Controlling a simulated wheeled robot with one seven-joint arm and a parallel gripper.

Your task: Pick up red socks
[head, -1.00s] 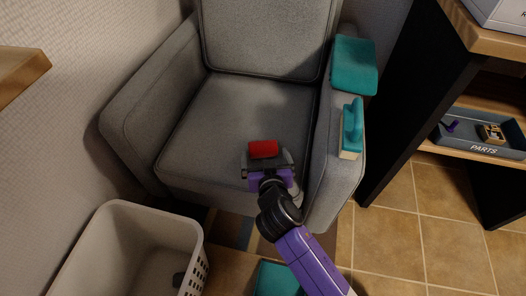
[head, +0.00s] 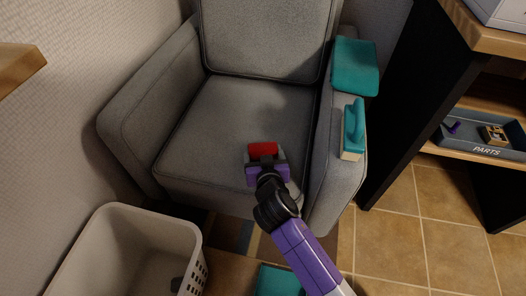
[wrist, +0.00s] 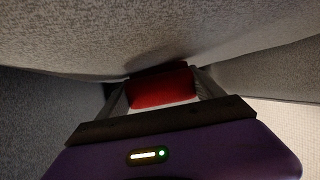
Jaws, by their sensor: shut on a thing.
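The red socks (head: 262,149) are a small red bundle at the front of the grey armchair's seat. They also show in the wrist view (wrist: 162,90), between the fingers. My gripper (head: 263,156) reaches in from the front of the chair and is shut on the red socks. In the wrist view, a finger lies on each side of the bundle (wrist: 160,98). The socks' underside and the exact contact with the cushion are hidden.
A white laundry basket (head: 190,235) stands at lower left. A shelf at right holds a PARTS tray (head: 487,150). Tiled floor at lower right is clear.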

